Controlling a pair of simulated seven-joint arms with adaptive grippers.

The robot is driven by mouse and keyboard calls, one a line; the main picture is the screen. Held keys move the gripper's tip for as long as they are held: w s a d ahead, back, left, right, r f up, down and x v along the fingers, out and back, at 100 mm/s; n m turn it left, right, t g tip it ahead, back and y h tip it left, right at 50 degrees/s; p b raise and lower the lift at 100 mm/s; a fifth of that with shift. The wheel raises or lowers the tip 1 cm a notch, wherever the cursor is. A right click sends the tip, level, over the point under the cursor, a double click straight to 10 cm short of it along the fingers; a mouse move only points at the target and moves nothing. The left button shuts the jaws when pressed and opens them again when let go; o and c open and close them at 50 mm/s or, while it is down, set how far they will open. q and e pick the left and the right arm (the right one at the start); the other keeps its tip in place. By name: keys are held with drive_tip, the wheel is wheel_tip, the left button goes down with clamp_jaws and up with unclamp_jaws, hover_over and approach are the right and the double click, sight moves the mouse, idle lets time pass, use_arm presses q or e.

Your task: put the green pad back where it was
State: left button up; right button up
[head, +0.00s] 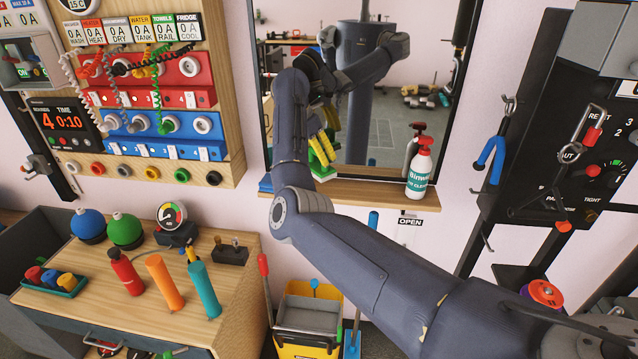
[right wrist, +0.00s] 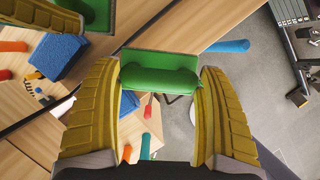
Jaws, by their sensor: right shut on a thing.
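The green pad (right wrist: 160,72) is a green block with a rounded grip bar. My right gripper (right wrist: 160,68) is shut on it, with one yellow finger on each side. In the head view my right gripper (head: 323,148) holds the green pad (head: 317,170) in front of the mirror (head: 385,140), at or just above the wooden shelf (head: 370,192). My arm hides part of the shelf, and I cannot tell whether the pad touches it. My left gripper is not in view.
A white spray bottle (head: 420,172) with a red trigger stands on the shelf's right part. A blue block (head: 265,184) is at the shelf's left end. A yellow bucket (head: 306,318) is below. A workbench (head: 240,290) with colored handles is at left.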

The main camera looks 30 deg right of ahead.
sight(314, 166)
drive_tip(key=shift+f, duration=3.65)
drive_tip(key=shift+f, duration=0.1)
drive_tip(key=o, duration=1.1)
drive_tip(key=v, duration=1.2)
